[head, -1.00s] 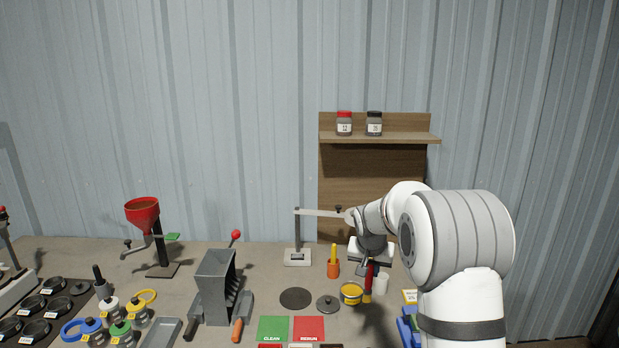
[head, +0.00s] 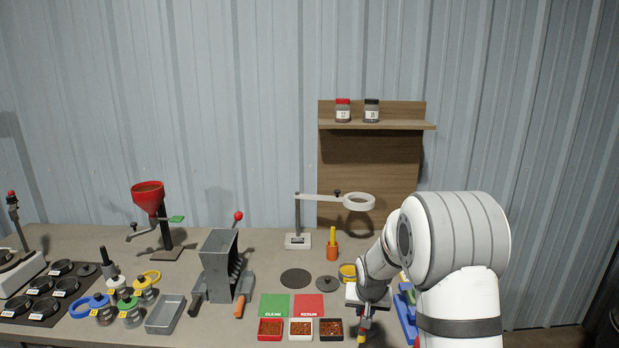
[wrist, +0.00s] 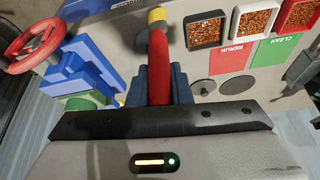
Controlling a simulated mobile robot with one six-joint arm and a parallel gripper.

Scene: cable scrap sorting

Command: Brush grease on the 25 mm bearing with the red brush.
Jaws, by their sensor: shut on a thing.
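My gripper (head: 364,312) is shut on the red brush, low at the right front of the bench. In the wrist view my gripper (wrist: 160,88) has its dark fingers on both sides of the red brush (wrist: 158,50), whose yellow end points away from me. The brush also shows small below my gripper in the head view (head: 366,325). A yellow tin (head: 347,271), perhaps the grease, stands behind my gripper, partly hidden by my arm. I cannot pick out the 25 mm bearing. A blue fixture (wrist: 92,52) with a green part and a red handwheel (wrist: 30,42) is left of the brush.
Red (head: 270,330), white (head: 301,330) and black (head: 331,330) trays of granules stand at the front, before green (head: 274,304) and red (head: 309,304) mats. A magnifier lamp (head: 298,240) and an orange holder (head: 332,252) stand behind. Labelled black rings (head: 40,285) lie far left.

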